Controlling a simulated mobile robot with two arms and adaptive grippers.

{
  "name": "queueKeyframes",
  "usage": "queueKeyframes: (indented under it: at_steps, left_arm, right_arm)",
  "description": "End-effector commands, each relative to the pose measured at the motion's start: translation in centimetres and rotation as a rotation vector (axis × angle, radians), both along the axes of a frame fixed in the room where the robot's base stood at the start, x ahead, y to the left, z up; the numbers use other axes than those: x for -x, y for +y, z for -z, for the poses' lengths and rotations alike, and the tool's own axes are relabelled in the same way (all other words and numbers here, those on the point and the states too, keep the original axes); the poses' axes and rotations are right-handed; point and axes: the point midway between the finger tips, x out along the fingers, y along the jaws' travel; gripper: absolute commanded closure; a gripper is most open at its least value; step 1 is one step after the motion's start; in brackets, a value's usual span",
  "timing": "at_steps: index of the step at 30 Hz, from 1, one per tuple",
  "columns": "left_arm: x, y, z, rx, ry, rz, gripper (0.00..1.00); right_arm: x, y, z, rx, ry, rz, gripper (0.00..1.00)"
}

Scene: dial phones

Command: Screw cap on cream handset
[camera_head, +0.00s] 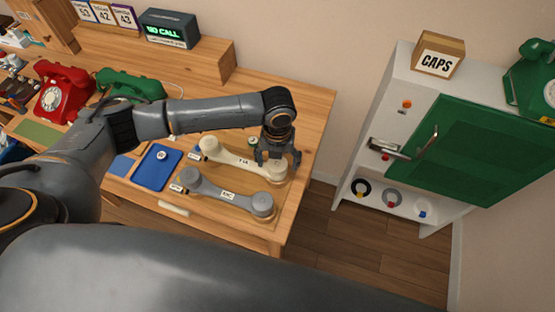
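The cream handset (236,158) lies on the wooden workbench, slanting from upper left to lower right. It carries a small white label. My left gripper (278,158) points down at the handset's right end, its fingers apart on either side of that end. I cannot tell whether they touch it or hold a cap, because the gripper covers the top of that end. My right gripper is not in view.
A grey handset (226,195) lies in front of the cream one. A blue mat (157,168) with a small white disc lies to the left. A red phone (62,92) and a green phone (131,86) stand further back. A white cabinet with a green door (455,150) stands right, beyond a floor gap.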

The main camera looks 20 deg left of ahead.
Motion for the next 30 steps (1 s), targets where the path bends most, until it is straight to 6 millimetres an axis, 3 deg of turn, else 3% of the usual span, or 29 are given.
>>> queueKeyframes:
  at_steps: [11, 24, 30]
  left_arm:
    - [-0.1, 0.0, -0.8, 0.001, -0.002, 0.000, 0.23]
    - [-0.1, 0.0, -9.2, 0.001, -0.003, 0.000, 0.23]
    - [0.0, 0.0, -11.5, 0.000, -0.001, 0.000, 0.23]
  right_arm:
    - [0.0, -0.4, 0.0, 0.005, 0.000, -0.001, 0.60]
    - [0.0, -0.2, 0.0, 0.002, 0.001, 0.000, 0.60]
    - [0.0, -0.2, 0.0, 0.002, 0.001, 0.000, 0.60]
